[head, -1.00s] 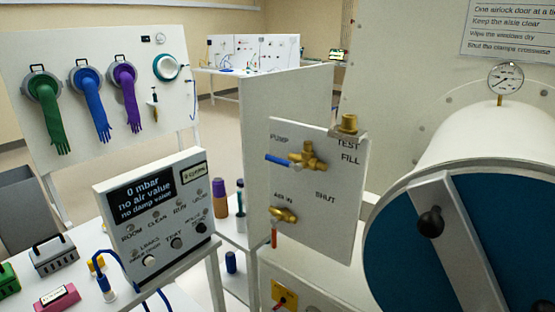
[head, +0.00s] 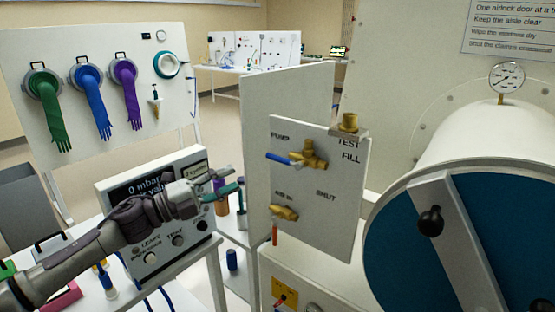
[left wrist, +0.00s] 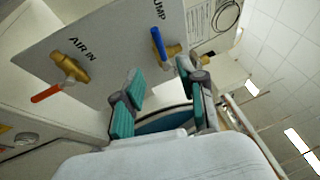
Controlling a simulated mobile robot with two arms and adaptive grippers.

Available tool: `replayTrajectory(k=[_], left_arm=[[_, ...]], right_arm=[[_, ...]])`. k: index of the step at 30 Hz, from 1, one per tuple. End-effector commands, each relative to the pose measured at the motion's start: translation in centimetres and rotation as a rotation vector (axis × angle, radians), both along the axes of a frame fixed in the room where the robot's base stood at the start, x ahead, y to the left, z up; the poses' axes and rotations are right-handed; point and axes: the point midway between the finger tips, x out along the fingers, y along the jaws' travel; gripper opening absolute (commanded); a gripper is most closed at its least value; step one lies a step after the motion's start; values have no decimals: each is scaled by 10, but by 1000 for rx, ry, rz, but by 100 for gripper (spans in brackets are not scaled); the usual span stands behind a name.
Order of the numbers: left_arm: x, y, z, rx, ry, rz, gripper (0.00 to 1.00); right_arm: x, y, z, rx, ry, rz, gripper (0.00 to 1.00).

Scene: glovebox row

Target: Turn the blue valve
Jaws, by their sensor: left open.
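The blue valve (head: 280,158) has a blue lever on a brass body (head: 309,154), on a white panel (head: 340,210) under the word PUMP. Its lever points left. In the left wrist view the blue lever (left wrist: 158,44) shows beyond the fingertips. Below it is a brass valve with a red lever (head: 275,235), labelled AIR IN, its lever hanging down. My left gripper (head: 229,181) is open and empty, left of the panel and apart from both valves. Its teal finger pads (left wrist: 160,105) are spread in the left wrist view. My right gripper is not in view.
A control box (head: 150,232) stands on a table behind my left arm. A grey divider (head: 258,130) stands left of the panel. A blue round door with a black knob (head: 431,222) is at the right. A pressure gauge (head: 507,77) sits above it.

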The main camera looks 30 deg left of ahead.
Motion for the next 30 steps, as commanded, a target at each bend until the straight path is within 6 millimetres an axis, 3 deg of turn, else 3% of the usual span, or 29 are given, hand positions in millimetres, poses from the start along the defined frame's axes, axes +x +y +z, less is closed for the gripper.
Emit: replayTrajectory(k=[12,30], left_arm=[[48,-25,13,0,-4,0,40],[109,-55,25,-6,-1,3,40]], right_arm=[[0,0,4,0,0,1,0],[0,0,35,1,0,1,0]])
